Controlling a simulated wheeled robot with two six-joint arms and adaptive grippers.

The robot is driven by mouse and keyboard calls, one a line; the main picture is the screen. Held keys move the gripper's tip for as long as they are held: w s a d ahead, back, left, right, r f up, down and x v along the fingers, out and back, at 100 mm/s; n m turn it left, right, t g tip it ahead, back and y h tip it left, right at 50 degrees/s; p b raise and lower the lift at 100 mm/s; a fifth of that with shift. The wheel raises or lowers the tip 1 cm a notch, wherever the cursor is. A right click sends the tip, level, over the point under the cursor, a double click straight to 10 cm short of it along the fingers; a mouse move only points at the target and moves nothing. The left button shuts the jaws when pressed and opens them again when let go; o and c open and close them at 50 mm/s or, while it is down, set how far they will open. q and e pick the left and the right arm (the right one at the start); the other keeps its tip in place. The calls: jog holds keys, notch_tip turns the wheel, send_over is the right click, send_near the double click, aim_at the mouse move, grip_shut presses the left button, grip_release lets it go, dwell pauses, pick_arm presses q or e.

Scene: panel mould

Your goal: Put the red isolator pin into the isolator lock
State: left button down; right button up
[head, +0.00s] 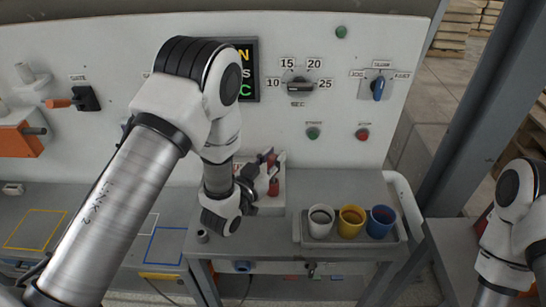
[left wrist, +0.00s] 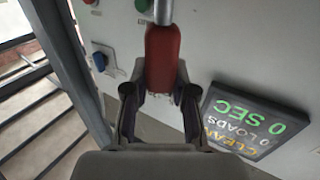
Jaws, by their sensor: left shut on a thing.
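The red isolator pin (left wrist: 162,58) is between the two fingers of my left gripper (left wrist: 160,92) in the left wrist view. Its red handle is gripped and its metal shaft runs out past the top edge, so the tip is hidden there. In the head view my left gripper (head: 270,163) is in front of the lower panel, above a pale block (head: 270,204) with a red part (head: 273,187) on it. I cannot tell whether this block is the isolator lock, or whether the pin touches it. My right gripper is out of view.
A grey tray (head: 300,235) with white (head: 320,221), yellow (head: 351,221) and blue (head: 381,222) cups stands right of my left gripper. The panel carries a dial (head: 298,86), a blue-handled switch (head: 378,88) and a display (head: 247,70). An orange box (head: 20,140) is at the left.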

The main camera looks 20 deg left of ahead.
pick_arm(q)
jog(key=shift+f+b, duration=1.3)
jog(key=shift+f, duration=0.35)
jog(key=c, duration=0.9)
grip_release()
jog(key=shift+o, duration=0.2)
jog(key=v, duration=0.7)
jog(key=shift+s, duration=0.25)
